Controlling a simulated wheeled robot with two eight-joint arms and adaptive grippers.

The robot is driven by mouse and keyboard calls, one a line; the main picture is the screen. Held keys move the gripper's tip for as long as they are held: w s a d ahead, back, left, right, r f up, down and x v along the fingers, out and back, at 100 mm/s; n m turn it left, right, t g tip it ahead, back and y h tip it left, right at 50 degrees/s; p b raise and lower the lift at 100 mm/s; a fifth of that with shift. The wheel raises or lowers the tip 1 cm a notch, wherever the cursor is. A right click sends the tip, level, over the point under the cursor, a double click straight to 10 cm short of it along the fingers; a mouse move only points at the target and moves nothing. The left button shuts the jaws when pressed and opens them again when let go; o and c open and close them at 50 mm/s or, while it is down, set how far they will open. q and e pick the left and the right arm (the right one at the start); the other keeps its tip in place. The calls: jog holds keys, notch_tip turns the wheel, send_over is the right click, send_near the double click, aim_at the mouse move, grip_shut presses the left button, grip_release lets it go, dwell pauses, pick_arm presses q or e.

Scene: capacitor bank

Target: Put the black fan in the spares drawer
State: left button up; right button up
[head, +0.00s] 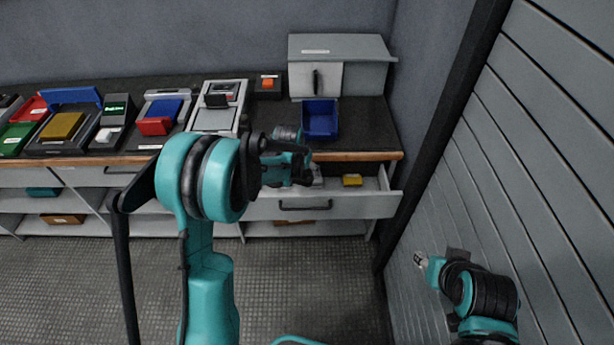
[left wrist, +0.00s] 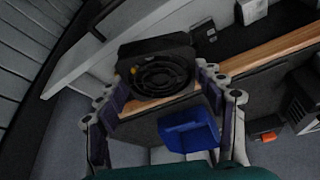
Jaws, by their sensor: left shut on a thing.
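The black fan (left wrist: 157,72) is a square housing with a round grille, held between the fingers of my left gripper (left wrist: 165,92) in the left wrist view. In the head view my left gripper (head: 298,168) is near the bench front, over the back of an open drawer (head: 318,208); the fan is hard to make out there against the dark gripper. I cannot read a label marking this as the spares drawer. A small yellow part (head: 352,180) lies inside it. My right gripper (head: 421,261) is low at the right, small, its jaw state unclear.
A blue bin (head: 320,118) and a grey cabinet (head: 342,66) stand on the bench behind the drawer. Several devices and trays fill the bench to the left. A slatted grey wall (head: 520,150) closes the right side. The floor in front is clear.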

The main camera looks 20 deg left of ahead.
pick_arm(q)
jog(key=w+a+f, duration=0.1)
jog(key=w+f, duration=0.1)
jog(key=w, duration=0.6)
jog(key=f+b, duration=0.3)
jog(key=f, duration=0.5)
jog(key=f+b, duration=0.4)
jog(key=f, duration=0.5)
jog(key=shift+s+a+f, duration=0.2)
jog(key=shift+f, duration=0.05)
jog(key=shift+r, duration=0.1)
jog(key=shift+f, duration=0.35)
jog(key=shift+s+f+b, duration=0.1)
jog(key=shift+f+b, duration=0.05)
jog(key=shift+b, duration=0.35)
jog(key=o, duration=1.2)
jog(key=shift+s+d, duration=0.1)
